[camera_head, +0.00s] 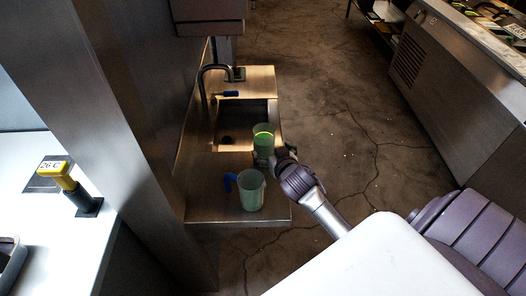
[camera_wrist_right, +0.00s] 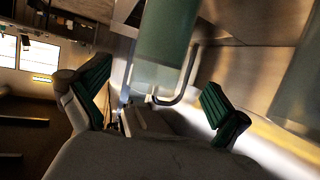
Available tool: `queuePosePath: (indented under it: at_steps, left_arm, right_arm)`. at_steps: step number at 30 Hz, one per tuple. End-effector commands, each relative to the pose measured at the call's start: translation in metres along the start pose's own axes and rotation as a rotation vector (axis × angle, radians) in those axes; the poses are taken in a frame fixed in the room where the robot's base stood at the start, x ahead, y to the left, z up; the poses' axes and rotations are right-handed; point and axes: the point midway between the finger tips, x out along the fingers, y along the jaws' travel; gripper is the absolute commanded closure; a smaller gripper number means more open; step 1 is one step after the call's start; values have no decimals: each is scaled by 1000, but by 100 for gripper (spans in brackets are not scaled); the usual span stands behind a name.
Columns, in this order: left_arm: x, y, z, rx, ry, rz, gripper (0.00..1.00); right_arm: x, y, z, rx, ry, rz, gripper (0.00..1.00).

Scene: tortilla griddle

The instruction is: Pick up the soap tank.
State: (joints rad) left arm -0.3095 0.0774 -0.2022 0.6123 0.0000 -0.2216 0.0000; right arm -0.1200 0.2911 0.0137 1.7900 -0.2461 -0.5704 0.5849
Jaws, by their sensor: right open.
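In the right wrist view the green container (camera_wrist_right: 166,38) stands ahead, between the lines of the two spread fingers. The right gripper (camera_wrist_right: 158,98) is open, with visible gaps to the container on both sides. Whether a finger touches it I cannot tell. My left gripper is not in view.
A pale green jug (camera_head: 251,191) with a blue handle stands on the near steel counter (camera_head: 208,207). Behind are the sink basin (camera_head: 231,136), a curved tap (camera_head: 205,80) and a blue item (camera_head: 231,94). A steel pillar (camera_head: 125,120) stands left. Open floor lies right.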

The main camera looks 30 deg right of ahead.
Motion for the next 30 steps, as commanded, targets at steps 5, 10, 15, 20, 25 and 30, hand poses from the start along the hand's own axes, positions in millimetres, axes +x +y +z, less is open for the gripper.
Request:
queuePosePath:
  at_steps: [5,10,15,20,25,30]
  left_arm:
    - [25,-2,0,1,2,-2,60]
    - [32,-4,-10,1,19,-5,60]
    - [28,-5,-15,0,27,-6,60]
    - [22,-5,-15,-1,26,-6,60]
    - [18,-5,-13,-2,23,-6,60]
    - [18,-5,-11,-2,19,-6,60]
  right_arm:
    - [10,0,23,0,0,0,0]
    - [20,0,30,0,0,0,0]
    - [35,0,28,1,0,1,0]
    - [52,0,27,0,0,1,0]
    - [76,1,29,1,0,1,0]
    - [87,0,30,-1,0,0,0]
